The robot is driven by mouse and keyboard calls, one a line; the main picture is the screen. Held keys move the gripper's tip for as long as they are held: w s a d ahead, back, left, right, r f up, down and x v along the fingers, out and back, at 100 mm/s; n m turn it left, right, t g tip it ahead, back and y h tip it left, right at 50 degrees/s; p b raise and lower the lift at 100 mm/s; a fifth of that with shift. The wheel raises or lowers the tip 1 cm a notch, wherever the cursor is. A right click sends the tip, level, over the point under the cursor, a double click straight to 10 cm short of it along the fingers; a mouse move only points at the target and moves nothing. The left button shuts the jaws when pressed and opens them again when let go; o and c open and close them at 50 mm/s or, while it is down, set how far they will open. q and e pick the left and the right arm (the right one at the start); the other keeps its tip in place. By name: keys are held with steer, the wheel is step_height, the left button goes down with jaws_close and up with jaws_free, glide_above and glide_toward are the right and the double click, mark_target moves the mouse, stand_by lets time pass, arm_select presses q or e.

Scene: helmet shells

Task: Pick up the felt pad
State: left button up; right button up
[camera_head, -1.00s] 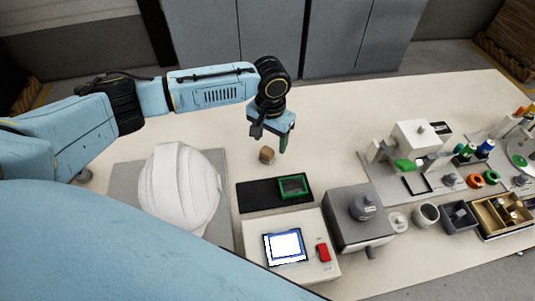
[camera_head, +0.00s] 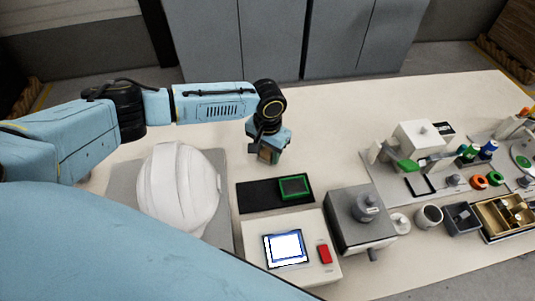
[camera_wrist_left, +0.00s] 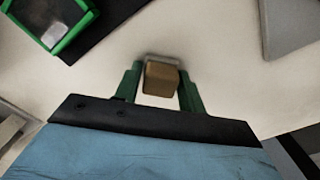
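A small brown block (camera_head: 266,155), which I take for the felt pad, is at my left gripper (camera_head: 267,157) on the far side of the black mat. In the left wrist view the block (camera_wrist_left: 161,79) sits between the two green fingers of the left gripper (camera_wrist_left: 161,82). The fingers lie close against its two sides, so the gripper looks shut on it. The table shows around the block; whether it is lifted I cannot tell. My right gripper is not in view.
A green-framed tray (camera_head: 294,187) lies on the black mat (camera_head: 257,196) just nearer. A white helmet shell (camera_head: 178,190) stands on a grey plate at left. A device with a screen (camera_head: 285,249) and a grey machine (camera_head: 356,232) are nearer. The far table is clear.

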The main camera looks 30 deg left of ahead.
mark_target(268, 150)
arm_select(q)
steer(key=c, duration=0.6)
step_height(268, 150, up, 10)
steer(key=shift+p, duration=0.8)
